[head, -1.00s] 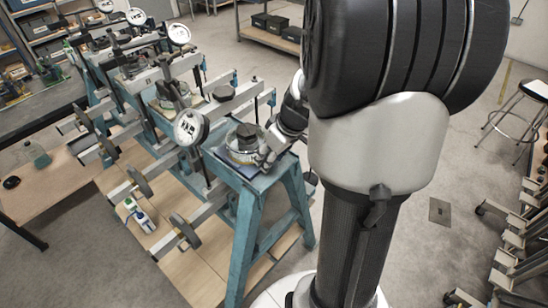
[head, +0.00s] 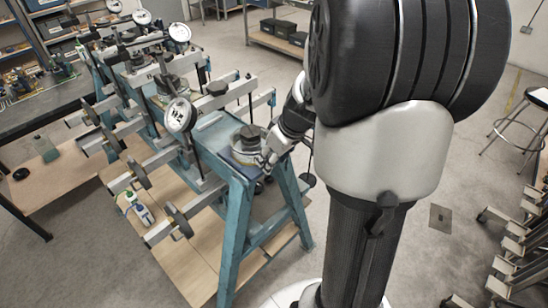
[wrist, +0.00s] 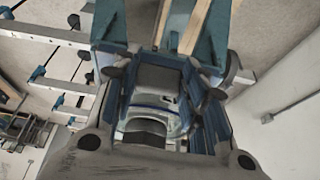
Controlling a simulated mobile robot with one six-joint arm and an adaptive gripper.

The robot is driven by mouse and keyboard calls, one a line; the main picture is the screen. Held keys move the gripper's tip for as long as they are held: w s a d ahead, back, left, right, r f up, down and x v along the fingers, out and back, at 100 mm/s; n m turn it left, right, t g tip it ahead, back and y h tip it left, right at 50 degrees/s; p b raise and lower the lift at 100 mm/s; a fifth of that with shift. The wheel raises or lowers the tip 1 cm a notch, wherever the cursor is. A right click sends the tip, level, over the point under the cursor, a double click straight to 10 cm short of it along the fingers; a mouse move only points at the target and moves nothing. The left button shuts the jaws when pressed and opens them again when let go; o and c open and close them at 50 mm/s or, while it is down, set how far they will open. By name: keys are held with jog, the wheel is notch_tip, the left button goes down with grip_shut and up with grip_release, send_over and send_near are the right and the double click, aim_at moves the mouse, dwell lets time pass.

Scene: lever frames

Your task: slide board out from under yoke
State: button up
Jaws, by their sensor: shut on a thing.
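The board (head: 240,158) is a thin dark blue sheet on the end of the nearest teal lever frame. A round metal cell with a dark top (head: 248,143) stands upright on it. My gripper (head: 267,157) is at the board's right edge, shut on it; the fingers partly hide that edge. In the wrist view my gripper (wrist: 160,112) frames the pale round cell (wrist: 150,126) between its fingers.
The teal frame (head: 235,215) has bare top (head: 208,122) left of the cell. Beams with round weights (head: 178,220) and a dial gauge (head: 180,116) stand close by on the left. More lever frames stand behind.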

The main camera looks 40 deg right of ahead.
jog(key=o, duration=1.3)
jog(key=v, duration=1.2)
